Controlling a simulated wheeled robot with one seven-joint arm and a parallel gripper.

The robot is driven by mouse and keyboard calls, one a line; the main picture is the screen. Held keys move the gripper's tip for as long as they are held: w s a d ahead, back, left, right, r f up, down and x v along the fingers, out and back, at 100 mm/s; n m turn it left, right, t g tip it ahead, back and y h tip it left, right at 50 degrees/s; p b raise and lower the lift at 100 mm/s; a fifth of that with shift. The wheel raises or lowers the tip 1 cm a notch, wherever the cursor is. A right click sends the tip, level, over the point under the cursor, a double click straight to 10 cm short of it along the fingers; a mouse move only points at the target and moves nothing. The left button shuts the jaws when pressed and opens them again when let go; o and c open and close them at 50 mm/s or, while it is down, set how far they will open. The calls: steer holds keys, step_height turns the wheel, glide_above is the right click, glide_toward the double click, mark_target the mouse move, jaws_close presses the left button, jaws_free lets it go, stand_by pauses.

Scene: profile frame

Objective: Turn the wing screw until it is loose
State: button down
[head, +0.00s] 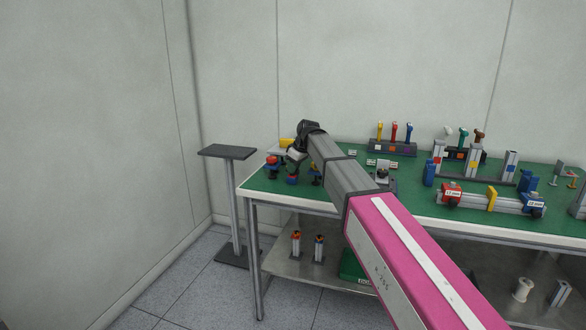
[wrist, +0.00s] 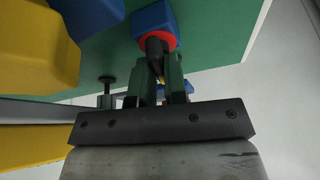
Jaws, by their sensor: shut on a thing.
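My gripper (wrist: 163,92) is at the left end of the green-topped table. In the wrist view its two dark green fingers are closed around a dark tapered piece (wrist: 155,46). That piece stands out of a red ring on a blue block (wrist: 152,18). A little yellow shows between the fingertips. In the head view my gripper (head: 294,160) is small and partly hidden by my wrist. I cannot clearly make out a wing screw. A grey post with a dark top (head: 383,172) stands right of my arm, too small to identify.
The green table (head: 262,183) carries grey profile bars with blue and red end blocks (head: 490,196) at the right. A rack with yellow, red and blue handles (head: 393,148) stands at the back. A yellow block (wrist: 35,50) is close left of my gripper. A grey stand (head: 227,152) is beside the table.

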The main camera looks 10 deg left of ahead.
steer(key=shift+n, duration=0.5)
steer(key=c, duration=1.2)
jaws_free()
steer(key=shift+o, duration=0.2)
steer(key=v, duration=1)
steer(key=shift+r, duration=0.4)
steer(key=shift+d, duration=0.15)
